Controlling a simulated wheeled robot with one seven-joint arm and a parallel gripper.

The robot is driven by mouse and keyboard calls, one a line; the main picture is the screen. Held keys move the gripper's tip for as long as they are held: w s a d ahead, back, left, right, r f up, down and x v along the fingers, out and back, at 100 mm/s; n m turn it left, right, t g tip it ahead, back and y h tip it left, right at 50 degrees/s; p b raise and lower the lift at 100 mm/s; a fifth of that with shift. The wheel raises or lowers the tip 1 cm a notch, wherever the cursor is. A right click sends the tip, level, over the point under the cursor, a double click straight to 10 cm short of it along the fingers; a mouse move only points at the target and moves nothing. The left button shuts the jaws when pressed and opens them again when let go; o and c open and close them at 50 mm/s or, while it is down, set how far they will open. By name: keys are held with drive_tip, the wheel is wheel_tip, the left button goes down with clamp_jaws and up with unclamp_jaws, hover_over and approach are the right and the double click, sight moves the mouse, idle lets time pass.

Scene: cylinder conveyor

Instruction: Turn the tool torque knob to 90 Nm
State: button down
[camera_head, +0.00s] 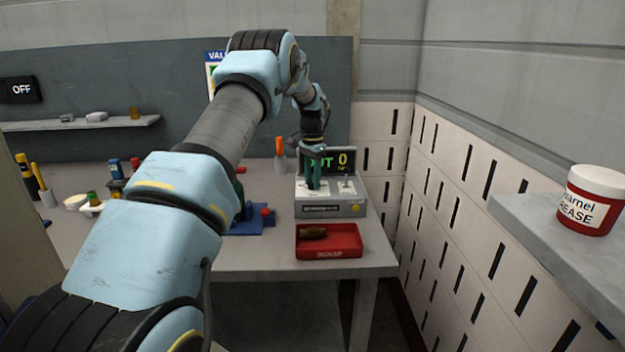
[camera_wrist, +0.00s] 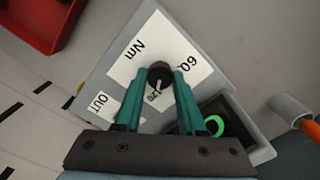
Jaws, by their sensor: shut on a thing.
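The grey torque unit (camera_head: 328,207) sits on the bench, with a dark display (camera_head: 343,160) behind it showing green letters, partly hidden, and a yellow 0. My teal gripper (camera_head: 313,184) points straight down over the unit's top. In the wrist view the black torque knob (camera_wrist: 159,72) is between the tips of my gripper (camera_wrist: 158,82), which is shut on it. A white pointer mark shows on the knob, towards the gripper side. The white dial plate (camera_wrist: 130,62) around it carries upside-down "Nm" and slanted numbers, some covered by the fingers.
A red tray (camera_head: 329,252) with a brown piece in it lies in front of the unit; its edge shows in the wrist view (camera_wrist: 52,42). An orange-handled tool (camera_head: 279,147) stands behind left. A blue fixture (camera_head: 248,223) is to the left. A slotted wall (camera_head: 450,190) bounds the right.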

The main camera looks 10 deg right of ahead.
sight(312, 182)
drive_tip(key=shift+n, duration=0.3)
drive_tip(key=n+b, duration=0.1)
drive_tip(key=n, duration=1)
drive_tip(key=shift+r+b, duration=0.1)
drive_tip(key=shift+b, duration=0.2)
idle(0.3)
drive_tip(key=c, duration=0.5)
unclamp_jaws()
wheel_tip(312, 182, up, 11)
drive_tip(key=b, duration=0.3)
